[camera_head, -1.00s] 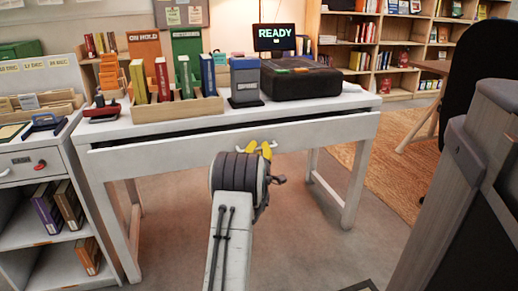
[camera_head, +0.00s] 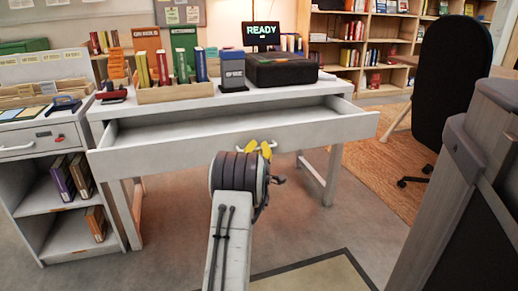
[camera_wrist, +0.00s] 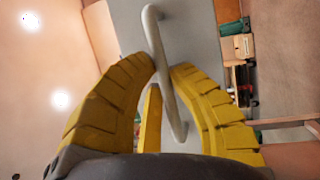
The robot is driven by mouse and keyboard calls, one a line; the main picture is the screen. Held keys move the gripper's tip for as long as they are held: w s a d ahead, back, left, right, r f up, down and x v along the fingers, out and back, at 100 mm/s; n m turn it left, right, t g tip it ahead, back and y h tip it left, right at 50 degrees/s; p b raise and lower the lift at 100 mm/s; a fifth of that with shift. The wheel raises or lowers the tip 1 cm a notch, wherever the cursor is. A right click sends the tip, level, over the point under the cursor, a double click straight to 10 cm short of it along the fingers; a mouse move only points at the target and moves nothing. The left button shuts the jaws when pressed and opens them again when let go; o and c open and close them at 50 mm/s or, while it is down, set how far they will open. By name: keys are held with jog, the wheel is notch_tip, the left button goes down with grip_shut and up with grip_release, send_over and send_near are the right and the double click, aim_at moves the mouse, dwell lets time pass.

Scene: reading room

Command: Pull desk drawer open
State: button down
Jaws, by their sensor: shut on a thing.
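The white desk (camera_head: 290,96) stands ahead in the head view. Its wide drawer (camera_head: 190,152) is pulled well out, and the inside that shows looks empty. My gripper (camera_head: 259,148) is at the middle of the drawer front, with its yellow fingers at the handle. In the wrist view my gripper (camera_wrist: 163,78) has its yellow ribbed fingers on both sides of the pale bar handle (camera_wrist: 165,65) and is shut on it. My arm hides part of the drawer front below the handle.
A book rack (camera_head: 180,92), a dark box (camera_head: 285,70) and a lit screen (camera_head: 262,34) stand on the desk. A white shelf unit (camera_head: 45,180) is close on the left. A black chair (camera_head: 452,80) and a wooden-edged panel (camera_head: 460,190) are at right.

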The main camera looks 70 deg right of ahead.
jog(key=shift+w, duration=0.1)
jog(key=c, duration=1.1)
grip_release()
jog(key=shift+v, duration=5.95)
